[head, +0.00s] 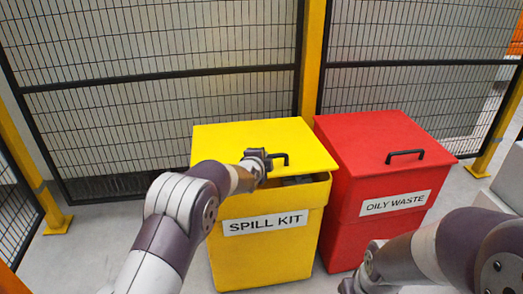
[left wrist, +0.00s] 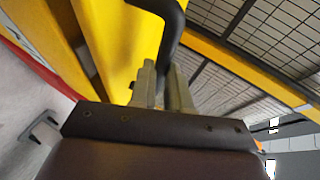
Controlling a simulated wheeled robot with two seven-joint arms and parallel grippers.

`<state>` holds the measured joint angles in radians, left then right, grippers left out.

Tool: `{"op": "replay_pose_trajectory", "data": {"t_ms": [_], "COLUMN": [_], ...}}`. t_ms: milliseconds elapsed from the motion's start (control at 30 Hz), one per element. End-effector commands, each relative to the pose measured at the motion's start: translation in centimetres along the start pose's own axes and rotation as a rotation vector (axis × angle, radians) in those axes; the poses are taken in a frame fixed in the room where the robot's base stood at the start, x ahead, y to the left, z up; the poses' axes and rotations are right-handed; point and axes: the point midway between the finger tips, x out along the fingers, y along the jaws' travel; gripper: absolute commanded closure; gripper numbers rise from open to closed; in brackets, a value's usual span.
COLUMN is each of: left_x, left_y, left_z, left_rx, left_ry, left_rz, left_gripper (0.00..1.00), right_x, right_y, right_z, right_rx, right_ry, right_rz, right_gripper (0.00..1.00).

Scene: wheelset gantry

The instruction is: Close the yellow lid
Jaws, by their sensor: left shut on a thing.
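The yellow lid (head: 240,138) sits on the yellow spill kit bin (head: 262,262), slightly raised at its front. A dark gap with grey contents (head: 298,181) shows under its front right edge. My left gripper (head: 266,160) is at the lid's black handle (head: 281,156) and shut on it. In the left wrist view the black handle (left wrist: 172,30) runs down between the two grey fingers of the gripper (left wrist: 163,88), with the yellow lid (left wrist: 112,35) behind. My right arm is at the lower right of the head view; its fingertips are not clearly seen.
A red oily waste bin (head: 345,235) with a shut lid (head: 375,140) and black handle (head: 405,153) stands close beside the yellow bin on the right. A mesh fence (head: 150,100) with yellow posts (head: 312,60) stands behind. Grey floor (head: 90,245) is clear at the left.

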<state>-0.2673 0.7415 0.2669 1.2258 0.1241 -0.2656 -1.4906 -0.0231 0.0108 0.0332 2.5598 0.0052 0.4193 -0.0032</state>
Motion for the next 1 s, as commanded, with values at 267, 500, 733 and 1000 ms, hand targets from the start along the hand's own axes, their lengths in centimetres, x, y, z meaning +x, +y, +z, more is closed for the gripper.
{"op": "replay_pose_trajectory", "data": {"t_ms": [267, 500, 733, 1000], "left_x": [1.0, 1.2, 1.3, 1.3], "left_y": [4.5, 5.8, 6.4, 6.5], "left_z": [0.6, 0.7, 0.8, 0.8], "left_rx": [-0.002, -0.003, -0.003, -0.002], "left_ry": [-0.003, -0.004, -0.005, -0.005], "left_rz": [0.008, 0.015, 0.027, 0.028], "left_gripper": [1.0, 1.0, 1.0, 0.58], "right_x": [1.5, 1.7, 1.7, 1.8], "right_y": [0.0, 0.0, 0.0, 0.0], "right_z": [0.2, 0.2, 0.2, 0.2], "right_rx": [0.0, 0.0, 0.0, 0.0], "right_ry": [0.0, 0.0, 0.0, 0.0], "right_rz": [0.0, 0.0, 0.0, 0.0], "right_gripper": [1.0, 1.0, 1.0, 1.0]}}
